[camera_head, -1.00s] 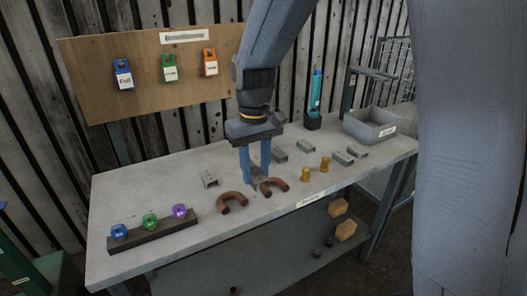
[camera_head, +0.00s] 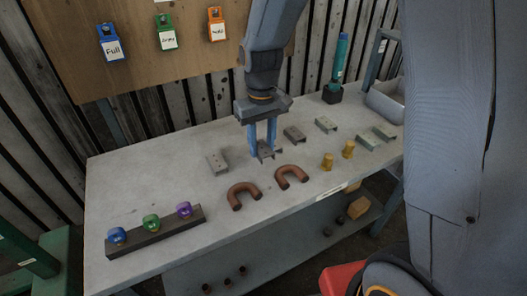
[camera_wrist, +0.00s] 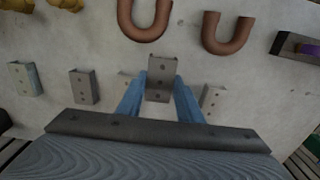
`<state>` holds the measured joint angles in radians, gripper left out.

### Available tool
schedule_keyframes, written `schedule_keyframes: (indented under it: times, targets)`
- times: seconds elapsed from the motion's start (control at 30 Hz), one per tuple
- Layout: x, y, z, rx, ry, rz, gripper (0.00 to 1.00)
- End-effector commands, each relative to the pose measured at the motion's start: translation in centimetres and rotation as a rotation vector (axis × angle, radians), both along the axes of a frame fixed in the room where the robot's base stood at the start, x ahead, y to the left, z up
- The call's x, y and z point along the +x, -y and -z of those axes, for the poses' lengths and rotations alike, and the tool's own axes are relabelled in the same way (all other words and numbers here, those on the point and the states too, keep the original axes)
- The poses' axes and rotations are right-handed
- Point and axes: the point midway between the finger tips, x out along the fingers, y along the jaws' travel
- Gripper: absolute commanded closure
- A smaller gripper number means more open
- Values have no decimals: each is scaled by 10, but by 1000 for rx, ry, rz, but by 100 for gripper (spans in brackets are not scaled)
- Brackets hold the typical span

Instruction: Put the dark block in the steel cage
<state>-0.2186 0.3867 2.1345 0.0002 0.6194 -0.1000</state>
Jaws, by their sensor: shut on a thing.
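My gripper (camera_head: 263,150) is shut on a dark grey channel-shaped block (camera_head: 266,151), with its blue fingers at the block's two sides. The block also shows between the fingertips in the wrist view (camera_wrist: 161,76), with holes along its face. It is at or just above the bench top; I cannot tell whether it touches. I do not see the steel cage in the present views.
The grey bench (camera_head: 140,185) holds several similar grey brackets (camera_head: 217,163), two brown U-pipes (camera_head: 292,174), brass fittings (camera_head: 327,161) and a dark strip with coloured padlocks (camera_head: 155,232). A grey bin (camera_head: 385,102) stands at the right. A red object (camera_head: 342,278) is at the bottom.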

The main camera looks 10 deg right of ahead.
Motion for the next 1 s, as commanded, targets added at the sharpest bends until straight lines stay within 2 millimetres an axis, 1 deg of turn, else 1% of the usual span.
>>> schedule_keyframes:
  times: [0.2, 0.3, 0.73, 0.77, 0.8, 0.83, 0.87, 1.0]
  targets:
    - [-1, 2, 29, -1, -4, 3, 94]
    - [-1, 2, 37, -1, -2, 3, 94]
    - [0, 2, 43, 0, -1, 5, 94]
    - [0, 2, 42, 0, -1, 5, 62]
    - [0, 2, 42, 0, -1, 5, 56]
    - [0, 2, 42, 0, -1, 5, 50]
    - [0, 2, 42, 0, -1, 5, 49]
    - [0, 2, 42, 0, -1, 4, 49]
